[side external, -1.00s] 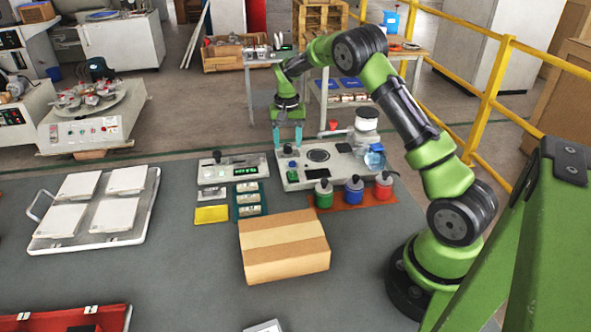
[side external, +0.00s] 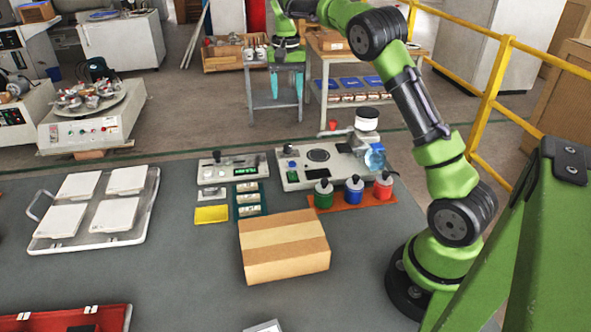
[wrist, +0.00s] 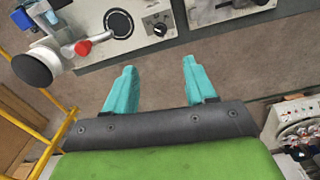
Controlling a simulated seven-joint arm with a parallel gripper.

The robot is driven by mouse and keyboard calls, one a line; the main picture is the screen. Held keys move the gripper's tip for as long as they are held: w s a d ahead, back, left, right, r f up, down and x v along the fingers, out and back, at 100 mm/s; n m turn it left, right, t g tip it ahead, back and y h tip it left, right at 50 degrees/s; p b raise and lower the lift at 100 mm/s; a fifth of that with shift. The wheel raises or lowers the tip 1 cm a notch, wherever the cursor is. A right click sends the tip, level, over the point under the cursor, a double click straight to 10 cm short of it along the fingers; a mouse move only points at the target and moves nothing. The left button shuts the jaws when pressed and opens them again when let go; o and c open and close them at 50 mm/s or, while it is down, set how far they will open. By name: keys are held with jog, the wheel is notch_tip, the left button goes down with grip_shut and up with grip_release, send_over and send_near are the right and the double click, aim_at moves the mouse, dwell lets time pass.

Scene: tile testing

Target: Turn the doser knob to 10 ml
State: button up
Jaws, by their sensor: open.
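Two grey panel devices have knobs, and I cannot tell from labels which is the doser. The larger one (side external: 303,183) has a round dark plate (side external: 318,155) and a black knob (side external: 288,149) at its back left. In the wrist view that knob (wrist: 157,25) sits on a pale dial, with markings too small to read. The smaller device (side external: 232,161) has a green display and a dark knob (side external: 216,156). My gripper (side external: 287,85) is open and empty, high above and behind the devices. In the wrist view its teal fingers (wrist: 158,76) are apart, touching nothing.
A cardboard box (side external: 284,247) lies nearer. A tray of white tiles (side external: 96,243) is at left.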

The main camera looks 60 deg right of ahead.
jog(key=shift+c, duration=0.2)
jog(key=n, duration=0.1)
send_near(288, 145)
notch_tip(288, 145, down, 9)
jog(key=shift+r, duration=0.2)
dwell(0.4)
